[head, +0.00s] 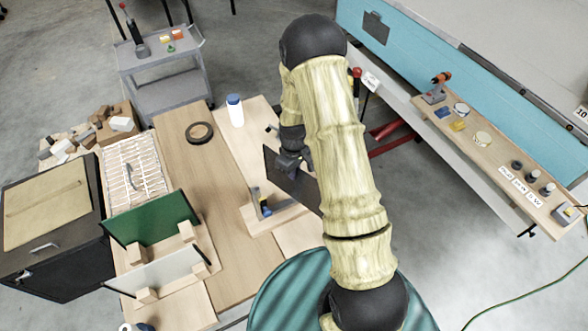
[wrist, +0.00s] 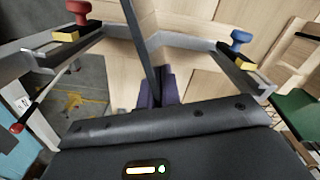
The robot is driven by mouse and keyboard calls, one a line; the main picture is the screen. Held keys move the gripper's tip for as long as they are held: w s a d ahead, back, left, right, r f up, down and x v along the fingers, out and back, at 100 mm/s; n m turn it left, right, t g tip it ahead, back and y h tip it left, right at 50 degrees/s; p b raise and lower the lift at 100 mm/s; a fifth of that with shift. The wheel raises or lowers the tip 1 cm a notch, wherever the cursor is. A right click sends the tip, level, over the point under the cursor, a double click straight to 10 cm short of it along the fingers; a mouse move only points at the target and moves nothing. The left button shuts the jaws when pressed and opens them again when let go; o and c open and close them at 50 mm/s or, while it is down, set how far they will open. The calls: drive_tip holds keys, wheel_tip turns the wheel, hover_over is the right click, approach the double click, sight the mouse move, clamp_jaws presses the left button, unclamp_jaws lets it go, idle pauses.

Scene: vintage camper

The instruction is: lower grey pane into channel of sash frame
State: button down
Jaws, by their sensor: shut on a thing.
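My gripper (head: 288,160) is shut on the grey pane (head: 305,190), a dark thin sheet held over the bench. The wrist view shows the pane edge-on as a dark strip (wrist: 139,38) rising from between the purple finger pads of my gripper (wrist: 157,88). The sash frame (head: 277,214) is a pale wooden piece with grey metal parts, beside and below the pane. In the wrist view the frame (wrist: 186,42) spreads beyond the pane, with a red-knobbed clamp (wrist: 78,14) and a blue-knobbed clamp (wrist: 240,40) either side. I cannot tell whether the pane's far edge touches the channel.
A green pane (head: 150,222) and a white pane (head: 158,272) stand in wooden holders at left. A black tape roll (head: 199,132) and a white bottle (head: 235,110) are on the bench. A black cabinet (head: 45,225) stands far left. The middle bench boards are clear.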

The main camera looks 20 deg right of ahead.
drive_tip(key=shift+f, duration=0.15)
drive_tip(key=c, duration=1.6)
unclamp_jaws()
wheel_tip(320, 180, up, 12)
drive_tip(key=b, duration=0.4)
drive_tip(key=shift+r, duration=0.2)
